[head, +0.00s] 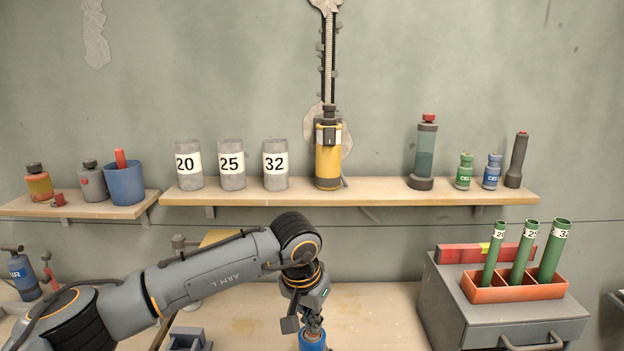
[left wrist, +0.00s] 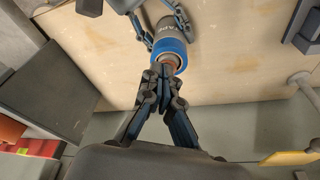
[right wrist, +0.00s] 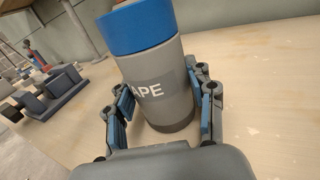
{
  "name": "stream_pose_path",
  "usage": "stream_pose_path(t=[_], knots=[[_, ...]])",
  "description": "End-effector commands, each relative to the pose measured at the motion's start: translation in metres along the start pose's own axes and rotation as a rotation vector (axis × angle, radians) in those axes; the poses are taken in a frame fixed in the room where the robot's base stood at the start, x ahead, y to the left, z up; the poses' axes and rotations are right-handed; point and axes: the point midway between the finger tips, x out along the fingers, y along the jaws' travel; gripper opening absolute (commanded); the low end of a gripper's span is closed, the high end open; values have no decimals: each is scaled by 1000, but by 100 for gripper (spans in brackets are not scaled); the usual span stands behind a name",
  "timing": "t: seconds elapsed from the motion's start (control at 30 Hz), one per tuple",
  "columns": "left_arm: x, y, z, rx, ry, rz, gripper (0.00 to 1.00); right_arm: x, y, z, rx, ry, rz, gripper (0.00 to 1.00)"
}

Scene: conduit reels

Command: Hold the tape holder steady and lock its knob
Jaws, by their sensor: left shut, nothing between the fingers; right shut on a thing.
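The tape holder is a grey cylinder with a blue top band and part of the word TAPE on its side. It stands upright on the bench in the right wrist view (right wrist: 158,75). My right gripper (right wrist: 162,95) is shut around its grey body. Only the blue top (head: 312,342) shows in the head view, at the bottom edge. The orange knob (left wrist: 169,61) sits on top in the left wrist view. My left gripper (left wrist: 165,77) is shut with nothing between its fingers, its tips right at the knob; I cannot tell if they touch. It also shows above the holder in the head view (head: 312,322).
The wooden bench (head: 375,310) is clear around the holder. A grey cabinet (head: 500,318) with an orange rack (head: 515,292) of green tubes stands right. A shelf (head: 400,192) above carries reels and bottles. A dark grey block (head: 188,340) lies left of the holder.

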Motion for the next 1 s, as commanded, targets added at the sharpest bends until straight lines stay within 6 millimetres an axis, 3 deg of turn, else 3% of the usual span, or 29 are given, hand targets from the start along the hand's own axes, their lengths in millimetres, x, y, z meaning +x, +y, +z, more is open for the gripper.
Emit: stream_pose_path(t=[0.3,1.0], knots=[[22,0,5,0,1,-1,0,0,0,-1,1,1,1,15],[23,-2,3,-1,1,-1,0,0,1,-1,1,1,1,15]])
